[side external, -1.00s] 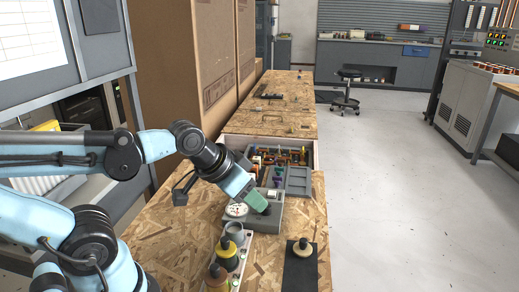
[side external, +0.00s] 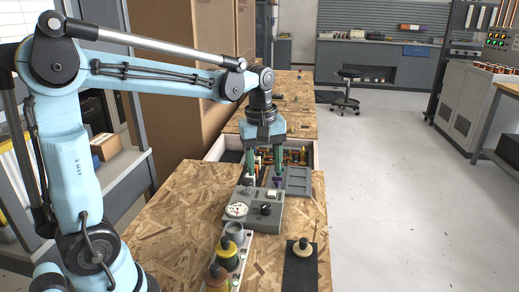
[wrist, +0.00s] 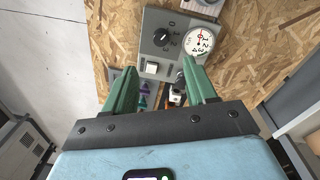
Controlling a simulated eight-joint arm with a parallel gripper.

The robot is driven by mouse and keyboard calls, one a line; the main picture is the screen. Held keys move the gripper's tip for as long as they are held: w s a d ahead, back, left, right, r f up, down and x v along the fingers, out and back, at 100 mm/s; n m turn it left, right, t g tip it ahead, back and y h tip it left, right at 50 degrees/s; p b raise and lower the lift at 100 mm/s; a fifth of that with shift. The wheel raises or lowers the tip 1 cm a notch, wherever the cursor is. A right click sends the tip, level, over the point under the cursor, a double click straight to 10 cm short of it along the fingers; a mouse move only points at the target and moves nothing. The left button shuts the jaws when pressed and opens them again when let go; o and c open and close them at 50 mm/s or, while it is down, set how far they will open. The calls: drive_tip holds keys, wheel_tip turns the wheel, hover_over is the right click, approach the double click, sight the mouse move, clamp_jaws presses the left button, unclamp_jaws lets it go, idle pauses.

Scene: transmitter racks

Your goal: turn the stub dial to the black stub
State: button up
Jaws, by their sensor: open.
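The grey control box (side external: 264,222) sits on the chipboard bench. Its black dial knob (side external: 267,208) also shows in the wrist view (wrist: 162,38), with numbers printed around it. I cannot make out clearly where its pointer aims, nor tell a black stub. In the wrist view the fingertips (wrist: 158,70) are apart from the knob.
A drawer-like tray (side external: 299,180) with coloured parts lies behind the box. Purple pieces (wrist: 143,103) show between the fingers.

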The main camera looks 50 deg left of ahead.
sight(266, 205)
drive_tip(key=shift+n, duration=0.4)
drive_tip(key=f, duration=1.2)
drive_tip(key=shift+w+a+f, duration=0.1)
drive_tip(key=shift+w+f, duration=0.05)
drive_tip(key=shift+w, duration=0.25)
drive_tip(key=shift+c, duration=0.3)
clamp_jaws()
